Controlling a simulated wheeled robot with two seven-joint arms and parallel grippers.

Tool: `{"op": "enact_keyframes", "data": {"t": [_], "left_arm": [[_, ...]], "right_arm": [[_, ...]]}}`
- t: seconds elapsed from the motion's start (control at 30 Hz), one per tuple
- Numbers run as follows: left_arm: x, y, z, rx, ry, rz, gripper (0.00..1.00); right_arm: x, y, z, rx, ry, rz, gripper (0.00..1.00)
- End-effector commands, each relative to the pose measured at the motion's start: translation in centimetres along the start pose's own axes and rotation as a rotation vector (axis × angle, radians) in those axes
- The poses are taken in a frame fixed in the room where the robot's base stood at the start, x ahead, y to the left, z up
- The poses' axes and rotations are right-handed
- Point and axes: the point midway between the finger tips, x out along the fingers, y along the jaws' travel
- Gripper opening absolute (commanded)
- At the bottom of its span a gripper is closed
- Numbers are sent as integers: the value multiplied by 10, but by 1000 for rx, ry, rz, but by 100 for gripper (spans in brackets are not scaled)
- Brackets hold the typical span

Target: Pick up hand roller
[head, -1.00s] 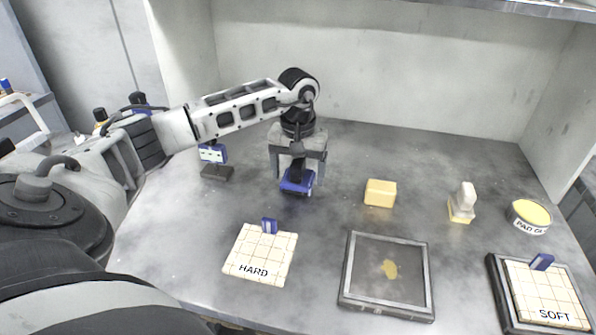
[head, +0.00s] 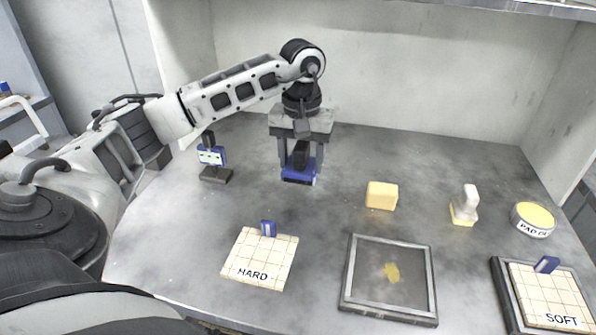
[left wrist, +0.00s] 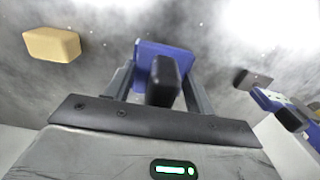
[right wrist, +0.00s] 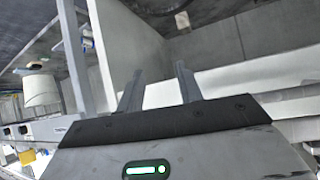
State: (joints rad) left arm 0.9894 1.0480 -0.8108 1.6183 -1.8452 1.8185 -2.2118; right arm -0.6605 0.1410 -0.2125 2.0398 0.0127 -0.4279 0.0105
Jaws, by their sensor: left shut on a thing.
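The hand roller appears as a blue body (head: 297,176) with a black handle, below my left gripper (head: 301,160) at the back left of the worktop. My left gripper is shut on its black handle. In the left wrist view, the black handle (left wrist: 163,82) sits between the fingers, with the blue body (left wrist: 150,58) beyond. I cannot tell whether the roller is clear of the worktop. My right gripper (right wrist: 160,90) shows only in the right wrist view, fingers apart and empty, away from the worktop.
A blue-and-white device (head: 212,157) stands left of the roller. A yellow block (head: 381,195), a white-handled tool (head: 464,205) and a round tin (head: 533,219) are right. A HARD pad (head: 258,262), framed plate (head: 347,290) and SOFT pad (head: 552,298) lie in front.

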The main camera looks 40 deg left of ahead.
Motion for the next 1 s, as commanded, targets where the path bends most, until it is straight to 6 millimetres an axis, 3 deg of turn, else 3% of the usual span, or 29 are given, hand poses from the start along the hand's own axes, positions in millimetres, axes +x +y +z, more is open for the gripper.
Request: {"op": "enact_keyframes", "data": {"t": [0.13,0.3,0.5,0.7,0.97,1.0], "left_arm": [[-37,16,24,5,10,5,20],[-54,38,61,6,7,4,20],[-71,54,88,1,6,3,20],[-76,61,100,-1,3,3,20],[-75,62,101,-2,2,2,20],[-75,62,101,-2,2,2,51]], "right_arm": [[2,-1,4,-3,-4,-4,36],[5,-1,10,-8,-11,-7,36],[1,-1,4,-12,-4,-10,36],[1,-1,4,-12,-3,-9,36],[2,-1,9,-9,-12,-8,36],[2,-2,9,-7,-12,-8,36]]}}
